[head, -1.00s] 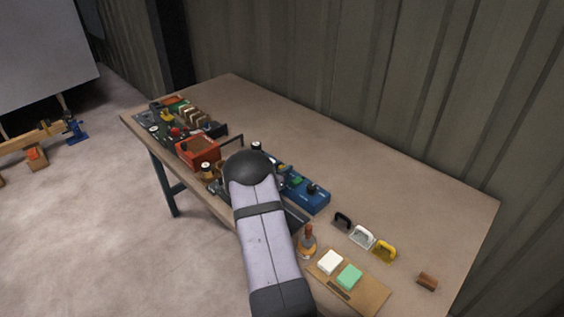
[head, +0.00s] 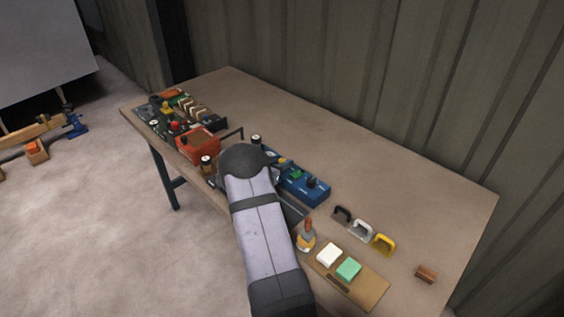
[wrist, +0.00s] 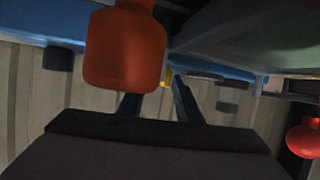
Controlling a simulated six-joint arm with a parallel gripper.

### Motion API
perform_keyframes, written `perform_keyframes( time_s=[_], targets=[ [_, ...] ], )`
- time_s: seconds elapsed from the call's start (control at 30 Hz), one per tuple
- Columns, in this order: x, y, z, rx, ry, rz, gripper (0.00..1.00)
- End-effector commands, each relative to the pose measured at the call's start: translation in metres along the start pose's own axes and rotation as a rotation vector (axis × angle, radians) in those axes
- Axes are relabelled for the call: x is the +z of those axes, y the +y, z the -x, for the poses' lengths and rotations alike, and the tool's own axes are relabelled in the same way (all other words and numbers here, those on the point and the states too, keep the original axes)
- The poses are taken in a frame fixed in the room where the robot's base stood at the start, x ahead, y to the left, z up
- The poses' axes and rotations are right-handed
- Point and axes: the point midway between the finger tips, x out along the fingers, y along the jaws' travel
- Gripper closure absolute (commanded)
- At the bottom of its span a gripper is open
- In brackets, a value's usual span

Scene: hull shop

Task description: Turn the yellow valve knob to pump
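A yellow knob-like part (head: 167,106) stands on the dark panel at the far left end of the bench, near a red knob (head: 175,126). Another small yellow part (head: 281,161) shows by the blue box (head: 303,187), next to my arm. I cannot tell which is the valve knob, and no pump mark is legible. In the head view my arm hides my gripper. In the wrist view my gripper's (wrist: 156,92) two dark fingers stand apart, with a small yellow patch (wrist: 166,77) beyond them. No held object shows between them.
A large orange-red object (wrist: 124,48) is close in the wrist view, with a red one (wrist: 305,138) at right. The bench's back is clear.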

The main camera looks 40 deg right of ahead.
Motion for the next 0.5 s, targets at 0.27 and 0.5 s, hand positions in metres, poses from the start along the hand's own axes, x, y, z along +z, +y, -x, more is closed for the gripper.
perform_keyframes(
  time_s=[0.27,0.5],
  targets=[
    [0.0,-0.001,0.036,-0.002,0.002,-0.001,0.68],
    [0.0,0.0,0.06,-0.001,0.002,-0.001,0.68]
  ],
)
